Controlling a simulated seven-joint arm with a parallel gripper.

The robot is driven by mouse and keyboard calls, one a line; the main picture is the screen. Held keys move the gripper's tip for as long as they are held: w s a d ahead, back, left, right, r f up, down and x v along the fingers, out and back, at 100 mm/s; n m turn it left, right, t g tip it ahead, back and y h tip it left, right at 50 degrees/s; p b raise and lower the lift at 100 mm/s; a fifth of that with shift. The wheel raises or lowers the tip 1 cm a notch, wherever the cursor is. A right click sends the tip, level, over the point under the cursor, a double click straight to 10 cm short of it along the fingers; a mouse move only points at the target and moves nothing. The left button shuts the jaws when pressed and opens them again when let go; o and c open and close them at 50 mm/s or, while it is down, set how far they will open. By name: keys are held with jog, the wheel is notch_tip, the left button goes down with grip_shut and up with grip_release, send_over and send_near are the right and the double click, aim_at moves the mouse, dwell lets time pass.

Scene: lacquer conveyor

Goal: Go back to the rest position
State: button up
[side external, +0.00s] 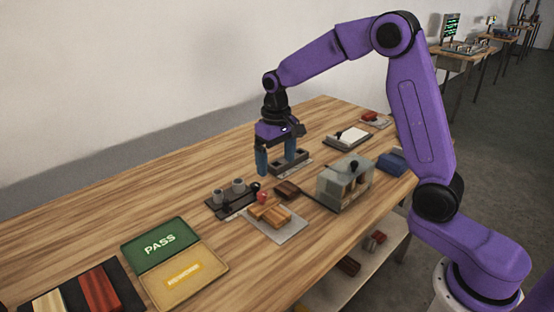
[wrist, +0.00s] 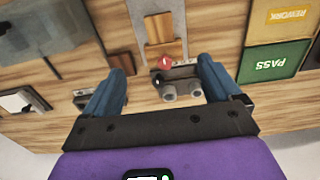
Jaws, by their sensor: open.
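My gripper (side external: 276,160) hangs from my purple arm above the wooden table, its blue fingers pointing down. In the wrist view the two blue fingers (wrist: 158,88) are spread apart with nothing held between them. In the side view the fingers are near a dark tray (side external: 290,166) toward the back of the table; I cannot tell the exact height above it. A dark stand with two grey cylinders (side external: 230,193) is in front of the gripper. It also shows beyond the fingers in the wrist view (wrist: 178,92).
A grey plate (side external: 290,231) with wooden blocks, a red piece (side external: 262,197) and a brown block (side external: 287,190) lie nearby. A clear box (side external: 343,186) stands to the right. The green PASS pad (side external: 160,243) and the yellow pad (side external: 185,282) are at front left. Bare wood lies left of the gripper.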

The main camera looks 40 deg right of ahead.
jog(key=s+a+r+n, duration=0.1)
jog(key=s+a+n, duration=0.2)
jog(key=s, duration=0.4)
jog(key=s+a+r+n, duration=0.1)
jog(key=s+a+n, duration=0.15)
jog(key=s, duration=0.45)
jog(key=s+d+n, duration=0.2)
jog(key=s+n, duration=0.1)
jog(key=s, duration=0.7)
jog(key=s+d+n, duration=0.2)
jog(key=s+n, duration=0.2)
jog(key=s, duration=0.5)
jog(key=shift+s+d+f, duration=0.2)
jog(key=shift+s+d, duration=0.15)
jog(key=shift+s, duration=0.05)
